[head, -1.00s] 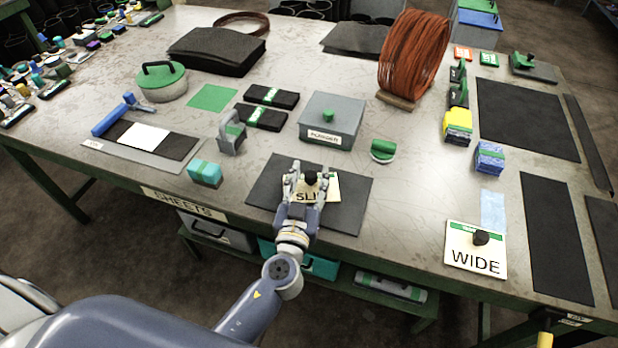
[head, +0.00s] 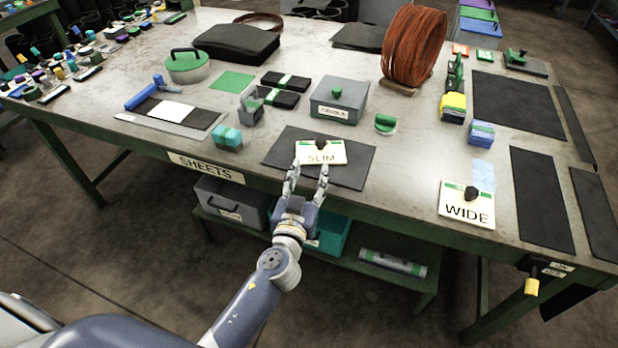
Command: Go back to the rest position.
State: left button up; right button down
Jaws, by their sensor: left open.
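My left gripper (head: 307,177) is open and empty. It is at the front edge of the table, just in front of the SLIM card, with its fingers pointing toward it. The SLIM card (head: 308,157), white with a green strip and a dark knob (head: 320,143), lies on a dark rubber sheet (head: 352,172). The gripper is apart from the knob. The WIDE card (head: 456,213) with its own dark knob lies at the right front. My right gripper is not in view.
The table (head: 405,160) holds a grey lidded box (head: 343,105), a coil of orange-brown cord (head: 413,47), sponge blocks (head: 228,138) and dark sheets (head: 541,200). A lower shelf with bins (head: 228,205) sits under the front edge. Floor in front is clear.

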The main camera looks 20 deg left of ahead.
pick_arm(q)
jog(key=s+a+f+n+g+y, duration=0.1)
jog(key=s+a+f+g+y, duration=0.1)
jog(key=s+a+f+g, duration=0.4)
jog(key=s+a+f+n+g+y, duration=0.1)
jog(key=s+a+f+g, duration=0.1)
jog(key=s+a, duration=0.35)
jog(key=s+d+f+m+g+h, duration=0.2)
jog(key=s+d+g, duration=0.15)
jog(key=s, duration=0.55)
jog(key=s+d+f+m+g+h, duration=0.2)
jog(key=s+d+f+m+g, duration=0.15)
jog(key=s, duration=0.55)
notch_tip(320, 180, down, 23)
jog(key=s, duration=0.1)
jog(key=s+a+f+g+p, duration=0.1)
jog(key=s+a+f+g, duration=0.1)
jog(key=s+f, duration=1.4)
jog(key=shift+s+a+f, duration=0.2)
jog(key=shift+s+a, duration=0.1)
jog(key=shift+s, duration=0.6)
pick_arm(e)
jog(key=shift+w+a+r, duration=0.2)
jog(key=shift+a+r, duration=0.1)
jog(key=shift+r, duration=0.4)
